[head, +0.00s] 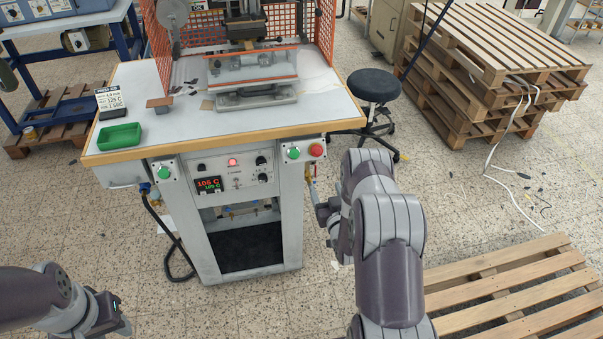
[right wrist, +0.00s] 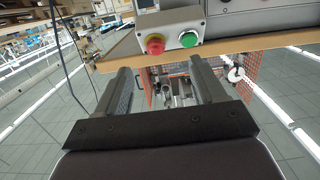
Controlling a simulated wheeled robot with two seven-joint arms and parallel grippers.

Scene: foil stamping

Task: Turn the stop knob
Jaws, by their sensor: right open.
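The stop knob (head: 316,150) is a round red knob on a small grey box under the right front edge of the machine table. A green button (head: 294,153) sits to its left on the same box. In the right wrist view, which looks upside down, the stop knob (right wrist: 155,43) shows left of the green button (right wrist: 189,39). My right gripper (right wrist: 163,85) is open and empty, its fingers spread apart short of the knob. In the head view my right gripper (head: 323,212) is below the knob, partly hidden by my forearm. My left gripper (head: 118,318) is low at the left; its jaws are unclear.
A control panel (head: 234,176) with a red display is on the machine front. Another green button (head: 163,172) is at its left. A green tray (head: 119,137) stands on the table. A black stool (head: 374,86) and stacked pallets (head: 490,70) stand right; another pallet (head: 515,290) lies near my right arm.

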